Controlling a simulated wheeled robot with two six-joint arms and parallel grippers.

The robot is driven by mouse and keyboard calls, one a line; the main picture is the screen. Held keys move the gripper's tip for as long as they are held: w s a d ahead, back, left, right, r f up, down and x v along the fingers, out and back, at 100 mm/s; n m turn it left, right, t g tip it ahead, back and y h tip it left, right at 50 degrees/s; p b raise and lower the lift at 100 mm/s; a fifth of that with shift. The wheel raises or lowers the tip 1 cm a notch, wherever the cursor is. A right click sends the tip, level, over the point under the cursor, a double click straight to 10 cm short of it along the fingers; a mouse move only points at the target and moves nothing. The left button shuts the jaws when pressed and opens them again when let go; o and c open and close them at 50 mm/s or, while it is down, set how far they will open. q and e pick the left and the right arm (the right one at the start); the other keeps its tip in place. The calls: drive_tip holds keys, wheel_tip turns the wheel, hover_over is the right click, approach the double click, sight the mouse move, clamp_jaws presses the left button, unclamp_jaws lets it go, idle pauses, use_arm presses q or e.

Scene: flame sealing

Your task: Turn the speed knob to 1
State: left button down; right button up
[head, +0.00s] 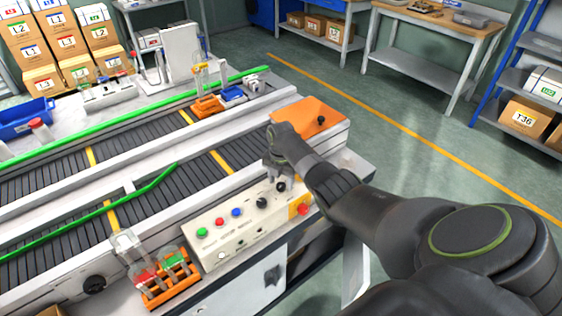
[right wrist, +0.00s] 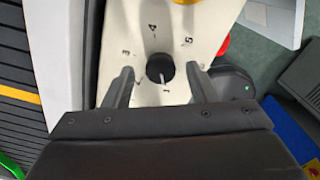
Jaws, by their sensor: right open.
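The speed knob (right wrist: 160,68) is a round black dial on the cream control panel (right wrist: 118,22), with printed numbers around it. Its white pointer line faces the 1, on the side nearest my gripper's palm. In the right wrist view my right gripper (right wrist: 160,75) is open, with one finger on each side of the knob and gaps between. In the head view my right gripper (head: 282,178) points down over the right part of the panel (head: 222,250), and a black knob (head: 281,187) shows just beneath it. My left gripper is not in view.
Another black knob (head: 262,202) and green, red and blue buttons (head: 219,222) lie to the left on the panel. A red emergency button (head: 303,209) sits at its right end. An orange rack (head: 168,279) stands left of the panel. The conveyor (head: 60,185) runs behind.

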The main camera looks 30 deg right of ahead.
sight(281, 185)
wheel_tip(281, 185, up, 17)
drive_tip(key=b, duration=0.2)
drive_tip(key=shift+f, duration=0.15)
idle(0.4)
